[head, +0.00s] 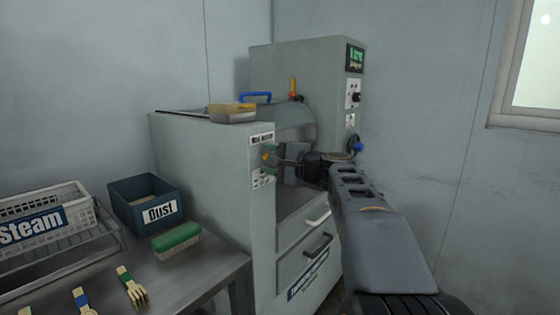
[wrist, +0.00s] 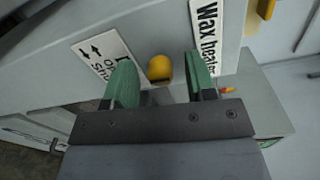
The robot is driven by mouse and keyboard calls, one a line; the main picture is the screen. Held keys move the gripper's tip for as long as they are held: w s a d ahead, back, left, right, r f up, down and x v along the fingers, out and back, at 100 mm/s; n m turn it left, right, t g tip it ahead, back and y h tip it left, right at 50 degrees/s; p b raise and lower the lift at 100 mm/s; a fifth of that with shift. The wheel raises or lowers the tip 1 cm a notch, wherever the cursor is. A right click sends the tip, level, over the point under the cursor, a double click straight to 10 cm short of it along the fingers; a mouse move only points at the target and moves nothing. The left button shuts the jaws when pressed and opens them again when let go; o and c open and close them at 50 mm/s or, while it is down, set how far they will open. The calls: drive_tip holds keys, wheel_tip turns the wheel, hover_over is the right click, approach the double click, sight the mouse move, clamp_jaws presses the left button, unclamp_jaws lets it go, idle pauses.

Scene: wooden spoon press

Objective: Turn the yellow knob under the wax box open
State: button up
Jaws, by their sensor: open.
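The yellow knob (wrist: 160,69) sits on the machine's grey side panel in the wrist view, between a "Wax heater" label (wrist: 208,35) and a label with arrows that is partly hidden. My gripper (wrist: 160,82) is open, with one green finger on each side of the knob in that view. I cannot tell whether either finger touches it. In the head view the knob (head: 265,156) shows as a small yellow spot at the left of my gripper (head: 271,160). The wax box (head: 232,116) rests on top of the machine, above the knob.
The grey machine (head: 200,165) has a taller back part with a small screen (head: 355,58) and drawers below. At the left, a table (head: 205,270) holds a "Dust" box (head: 130,205), a green brush (head: 176,238), a "Steam" basket (head: 75,200) and several small tools.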

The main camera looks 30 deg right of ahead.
drive_tip(key=p+v, duration=0.1)
drive_tip(key=v, duration=1.2)
drive_tip(key=shift+s, duration=0.35)
drive_tip(key=s+a+f+n+g+h+p, duration=0.15)
drive_tip(key=a+n+g+p, duration=0.5)
drive_tip(key=a+p, duration=0.65)
drive_tip(key=s+a+n+g+h+p, duration=0.3)
drive_tip(key=s+n+g+h+p, duration=0.3)
drive_tip(key=p, duration=0.8)
drive_tip(key=shift+s+a+f+n+p, duration=0.25)
drive_tip(key=shift+s+n+p, duration=0.15)
drive_tip(key=shift+s+n, duration=0.8)
drive_tip(key=shift+w, duration=0.1)
